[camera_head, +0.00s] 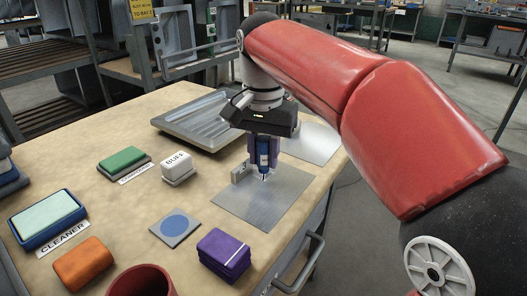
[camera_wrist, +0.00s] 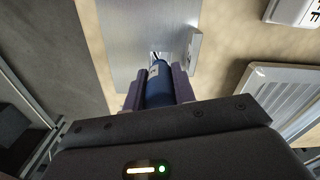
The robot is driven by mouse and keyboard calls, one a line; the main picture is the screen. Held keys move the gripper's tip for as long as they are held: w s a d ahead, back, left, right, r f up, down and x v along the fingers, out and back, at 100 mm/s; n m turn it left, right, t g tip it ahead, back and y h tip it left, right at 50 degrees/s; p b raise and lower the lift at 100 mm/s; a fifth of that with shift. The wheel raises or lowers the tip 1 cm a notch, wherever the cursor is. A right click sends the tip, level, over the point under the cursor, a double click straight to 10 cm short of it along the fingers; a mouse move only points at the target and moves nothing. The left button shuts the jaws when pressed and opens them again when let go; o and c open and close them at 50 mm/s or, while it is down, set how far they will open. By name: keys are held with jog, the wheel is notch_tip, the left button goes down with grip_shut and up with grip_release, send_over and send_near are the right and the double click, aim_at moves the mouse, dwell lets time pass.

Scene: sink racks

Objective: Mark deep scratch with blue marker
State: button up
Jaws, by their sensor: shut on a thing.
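My gripper (camera_head: 263,163) is shut on a blue marker (camera_head: 263,150) and holds it upright, tip down, over a brushed metal plate (camera_head: 285,207) near the table's right edge. The marker (camera_wrist: 158,88) shows between the two purple fingers in the wrist view, its tip close to the plate (camera_wrist: 125,30). I cannot tell for certain whether the tip touches the plate. A small grey block (camera_head: 239,174) stands beside the marker at the plate's back left edge. A deep scratch cannot be made out clearly; the marker and fingers hide part of the plate.
Another bare metal sheet (camera_head: 313,143) lies behind the plate, and a ribbed metal tray (camera_head: 196,118) stands back left. Purple cloths (camera_head: 224,252), a blue-dotted square (camera_head: 174,227), a white BUFF block (camera_head: 177,166), a green pad (camera_head: 122,160), an orange sponge (camera_head: 83,264) and a CLEANER tray (camera_head: 63,232) lie left.

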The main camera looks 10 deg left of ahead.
aim_at(264, 140)
jog(key=shift+f, duration=0.65)
dwell(1.9)
notch_tip(264, 140, up, 5)
jog(key=p, duration=0.5)
jog(key=shift+r, duration=0.15)
jog(key=shift+r+p, duration=0.45)
jog(key=shift+r, duration=0.5)
